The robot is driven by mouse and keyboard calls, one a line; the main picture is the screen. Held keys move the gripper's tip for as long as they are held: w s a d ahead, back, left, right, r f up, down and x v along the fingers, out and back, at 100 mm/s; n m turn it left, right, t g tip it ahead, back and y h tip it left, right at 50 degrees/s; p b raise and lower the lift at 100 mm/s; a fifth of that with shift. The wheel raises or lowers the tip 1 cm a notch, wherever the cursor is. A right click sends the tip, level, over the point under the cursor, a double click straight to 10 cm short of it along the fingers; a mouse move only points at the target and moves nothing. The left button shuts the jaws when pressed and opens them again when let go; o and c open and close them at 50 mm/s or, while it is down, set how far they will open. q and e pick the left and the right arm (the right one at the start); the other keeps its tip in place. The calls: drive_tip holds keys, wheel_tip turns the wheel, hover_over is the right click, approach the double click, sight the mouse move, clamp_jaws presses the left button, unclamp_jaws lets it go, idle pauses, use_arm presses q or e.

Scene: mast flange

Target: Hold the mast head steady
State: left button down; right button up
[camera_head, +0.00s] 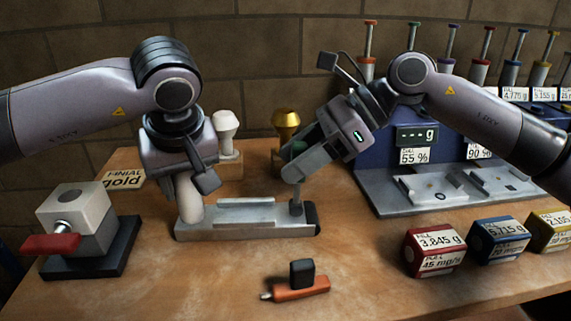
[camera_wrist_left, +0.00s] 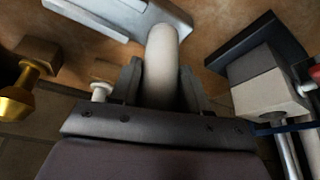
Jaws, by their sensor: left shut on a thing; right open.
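The mast head appears to be the pale, rounded post (camera_head: 191,208) at the left end of a grey metal base (camera_head: 250,233). It also shows in the left wrist view (camera_wrist_left: 162,55), rising between the jaws. My left gripper (camera_head: 186,182) comes from above and is shut on this post; its fingertips are partly hidden in the head view. A white finial (camera_head: 226,124) and a gold finial (camera_head: 286,122) stand behind.
A clamp block with a red handle (camera_head: 52,244) stands at left, near a "FINIAL gold" card (camera_head: 122,179). An orange tool with a black knob (camera_head: 301,283) lies in front. Red (camera_head: 435,251), blue (camera_head: 498,240) and yellow labelled blocks sit right, before a blue scale unit (camera_head: 375,165).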

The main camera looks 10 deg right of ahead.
drive_tip(key=v, duration=0.9)
drive_tip(key=shift+d, duration=0.15)
drive_tip(key=shift+r, duration=0.1)
use_arm(q)
drive_tip(key=shift+c, duration=2.4)
unclamp_jaws()
drive_tip(key=shift+r, duration=0.1)
